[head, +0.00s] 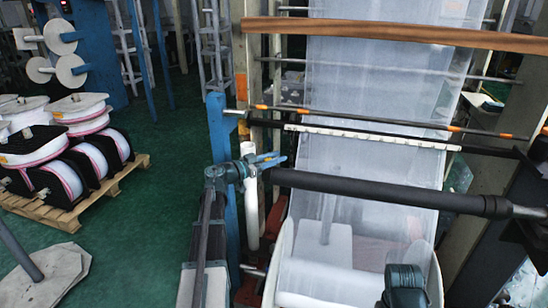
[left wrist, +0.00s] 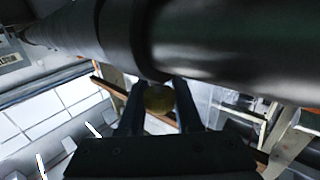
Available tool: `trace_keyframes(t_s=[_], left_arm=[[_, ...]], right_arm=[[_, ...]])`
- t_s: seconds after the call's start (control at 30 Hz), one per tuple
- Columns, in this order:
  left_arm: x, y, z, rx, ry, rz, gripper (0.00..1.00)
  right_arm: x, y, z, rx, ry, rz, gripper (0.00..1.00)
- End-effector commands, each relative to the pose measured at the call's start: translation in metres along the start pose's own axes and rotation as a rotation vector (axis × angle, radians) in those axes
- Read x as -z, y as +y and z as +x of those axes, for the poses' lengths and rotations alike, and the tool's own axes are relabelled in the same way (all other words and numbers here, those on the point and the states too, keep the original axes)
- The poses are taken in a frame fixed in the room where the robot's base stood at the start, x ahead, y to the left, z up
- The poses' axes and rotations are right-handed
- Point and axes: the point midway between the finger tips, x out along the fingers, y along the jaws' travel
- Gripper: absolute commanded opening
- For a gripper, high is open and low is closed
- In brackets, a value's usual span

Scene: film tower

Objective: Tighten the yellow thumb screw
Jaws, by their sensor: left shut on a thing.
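The yellow thumb screw (left wrist: 158,98) shows in the left wrist view, dull yellow and round, under a thick black roller (left wrist: 225,45). My left gripper (left wrist: 161,103) has a finger on each side of the screw and is shut on it. In the head view my left gripper (head: 272,159) is at the left end of the black roller (head: 390,190), with its blue fingers pointing right. The screw cannot be made out in the head view. The fingers of my right gripper are not in view.
A translucent film web (head: 375,120) hangs behind and below the roller. A thin bar with orange marks (head: 350,118) and a brown wooden-looking roller (head: 400,32) cross above. A blue post (head: 222,170) stands left of my gripper. A pallet (head: 110,185) with film reels stands at left on green floor.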

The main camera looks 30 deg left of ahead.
Motion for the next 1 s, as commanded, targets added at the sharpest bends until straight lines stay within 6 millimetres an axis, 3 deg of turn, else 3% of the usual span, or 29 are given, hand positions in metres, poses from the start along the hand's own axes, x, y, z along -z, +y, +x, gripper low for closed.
trace_keyframes(t_s=[0.5,1.0], left_arm=[[0.0,0.007,0.0,-0.32,0.0,0.004,0.0],[0.0,0.011,-0.002,-0.381,0.0,0.004,0.0]], right_arm=[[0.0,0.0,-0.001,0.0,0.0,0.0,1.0],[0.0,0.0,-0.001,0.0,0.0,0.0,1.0]])
